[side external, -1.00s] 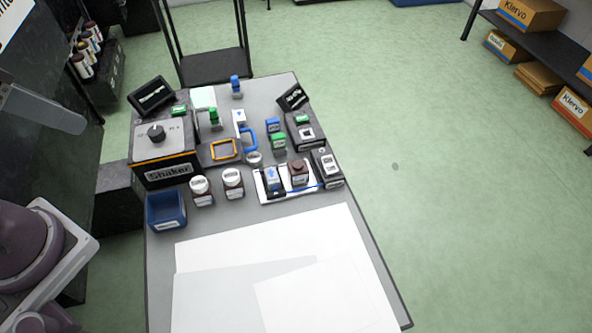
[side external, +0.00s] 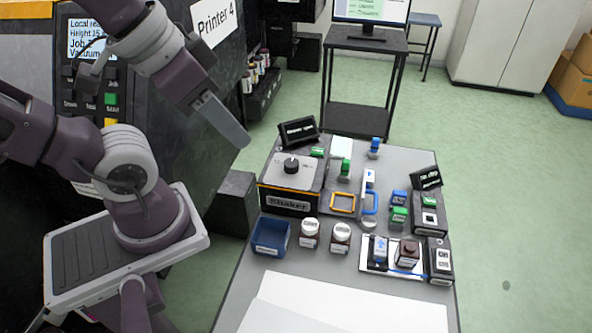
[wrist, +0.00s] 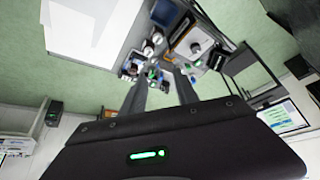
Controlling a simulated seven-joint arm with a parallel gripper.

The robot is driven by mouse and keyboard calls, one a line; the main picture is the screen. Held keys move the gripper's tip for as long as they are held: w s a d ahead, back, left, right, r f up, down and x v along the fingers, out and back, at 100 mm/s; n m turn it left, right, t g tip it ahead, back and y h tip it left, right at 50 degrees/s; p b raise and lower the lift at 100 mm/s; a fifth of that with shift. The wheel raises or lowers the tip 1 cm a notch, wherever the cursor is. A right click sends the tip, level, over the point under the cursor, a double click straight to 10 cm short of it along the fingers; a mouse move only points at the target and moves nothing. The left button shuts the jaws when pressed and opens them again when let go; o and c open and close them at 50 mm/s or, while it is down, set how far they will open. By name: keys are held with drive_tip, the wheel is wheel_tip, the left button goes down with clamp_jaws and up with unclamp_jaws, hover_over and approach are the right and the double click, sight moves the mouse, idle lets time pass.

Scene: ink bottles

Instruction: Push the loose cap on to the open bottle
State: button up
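The open bottle (side external: 407,254) is brown, with no white cap on it. It stands upright on a white tray (side external: 385,271) at the right front of the equipment. A small pale round piece (side external: 369,222), which looks like the loose cap, lies on the table behind the tray. My gripper (side external: 238,135) is raised left of the table, far from these. In the wrist view (wrist: 163,82) its two fingers are apart with nothing between them.
A blue bin (side external: 270,237) stands at the left table edge, before the shaker (side external: 290,188). A black-and-white block (side external: 440,262) stands right of the tray. Blue and green stamps (side external: 398,207) stand behind it. White sheets (side external: 340,310) cover the table front.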

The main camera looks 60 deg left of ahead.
drive_tip(key=shift+w, duration=0.1)
clamp_jaws()
drive_tip(key=m+g+h, duration=0.2)
drive_tip(key=m+g, duration=0.1)
drive_tip(key=m, duration=0.5)
hover_over(368, 223)
drive_tip(key=w+a, duration=0.3)
drive_tip(key=a, duration=0.2)
wheel_tip(368, 223, down, 21)
drive_tip(key=shift+m+h, duration=0.3)
drive_tip(key=shift+m, duration=0.1)
drive_tip(key=x, duration=1.4)
drive_tip(key=shift+w+a, duration=0.15)
drive_tip(key=shift+a, duration=0.2)
